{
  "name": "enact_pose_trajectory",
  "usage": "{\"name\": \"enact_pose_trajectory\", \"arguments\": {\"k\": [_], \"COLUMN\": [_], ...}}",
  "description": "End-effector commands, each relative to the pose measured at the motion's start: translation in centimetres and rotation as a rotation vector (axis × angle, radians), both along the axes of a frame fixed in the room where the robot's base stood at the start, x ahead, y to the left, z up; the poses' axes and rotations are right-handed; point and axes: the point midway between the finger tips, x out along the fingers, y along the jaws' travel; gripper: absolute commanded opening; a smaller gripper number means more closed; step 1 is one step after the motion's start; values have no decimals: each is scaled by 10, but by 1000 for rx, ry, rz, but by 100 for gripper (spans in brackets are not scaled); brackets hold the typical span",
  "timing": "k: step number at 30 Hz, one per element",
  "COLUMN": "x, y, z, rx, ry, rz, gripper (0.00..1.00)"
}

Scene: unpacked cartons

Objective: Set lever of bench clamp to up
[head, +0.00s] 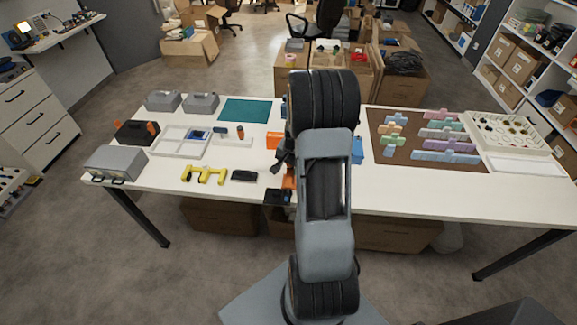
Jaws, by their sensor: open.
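My arm stands in the middle of the head view and covers the central part of the white table. My gripper (283,157) shows only in part, as a dark shape at the left side of the arm above the table; it is open, and its fingertips are not clear. Near the table's front edge, a black block (277,197) with an orange part (289,181) just behind it seems to be the bench clamp. The arm hides its right side. I cannot tell the lever's position, or whether the gripper touches it.
On the white table (400,191), a yellow part (204,175) and a black object (244,176) lie left of the clamp. A white tray (163,146), grey cases (115,161) and a teal mat (246,110) lie farther left. A brown mat (386,166) with coloured pieces lies right.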

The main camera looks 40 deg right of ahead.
Motion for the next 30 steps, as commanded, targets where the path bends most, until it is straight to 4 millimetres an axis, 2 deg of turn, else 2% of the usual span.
{"name": "enact_pose_trajectory", "arguments": {"k": [11, 27, 30], "x": [1, 1, 1], "y": [0, 0, 0], "z": [-4, -4, -4], "rx": [-1, -1, -1], "ry": [-1, -1, -1], "rz": [0, 0, 0], "gripper": [51, 0, 0]}}
